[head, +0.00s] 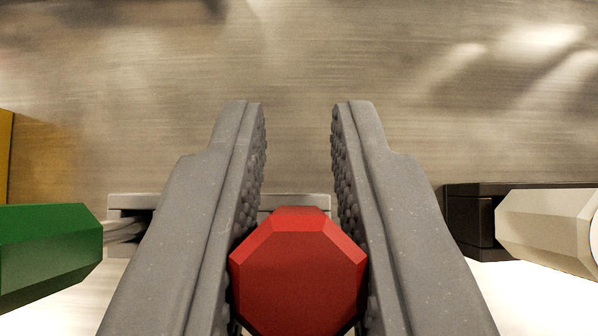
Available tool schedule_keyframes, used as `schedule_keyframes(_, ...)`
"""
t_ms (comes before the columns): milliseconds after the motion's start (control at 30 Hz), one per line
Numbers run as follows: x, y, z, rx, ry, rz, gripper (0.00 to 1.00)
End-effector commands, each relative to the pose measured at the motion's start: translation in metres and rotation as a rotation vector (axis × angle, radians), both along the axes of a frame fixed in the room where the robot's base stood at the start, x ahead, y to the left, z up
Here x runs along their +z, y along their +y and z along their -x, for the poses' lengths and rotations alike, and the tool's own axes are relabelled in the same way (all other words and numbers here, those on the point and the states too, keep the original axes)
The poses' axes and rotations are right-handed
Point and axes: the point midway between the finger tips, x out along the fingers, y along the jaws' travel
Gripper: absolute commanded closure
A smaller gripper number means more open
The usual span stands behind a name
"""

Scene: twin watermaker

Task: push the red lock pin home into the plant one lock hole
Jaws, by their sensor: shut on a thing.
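The red lock pin (298,272) shows as a faceted red knob at the bottom middle of the head view. My gripper (298,112) has its two grey, studded fingers on either side of the knob and is shut on it. The fingertips reach past the knob towards a brushed metal surface. The pin's shaft and the plant one lock hole are hidden behind the knob and fingers. A pale bracket edge (293,202) shows between the fingers just beyond the knob.
A green faceted knob (45,250) is at the left, with a yellow part (5,155) above it. A cream knob (545,225) on a dark block (470,215) is at the right. The brushed metal surface (300,60) fills the upper view and looks clear.

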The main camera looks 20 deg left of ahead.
Motion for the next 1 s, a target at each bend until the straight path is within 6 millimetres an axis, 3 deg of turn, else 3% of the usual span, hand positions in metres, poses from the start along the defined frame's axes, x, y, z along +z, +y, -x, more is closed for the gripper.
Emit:
schedule_keyframes(400,0.036,0.000,0.000,-0.001,0.001,0.000,1.00)
schedule_keyframes(567,0.038,-0.002,0.013,0.000,-0.002,-0.001,1.00)
schedule_keyframes(767,0.039,-0.007,0.036,0.001,0.000,0.001,1.00)
schedule_keyframes(1000,0.044,-0.016,0.084,-0.001,0.001,0.001,1.00)
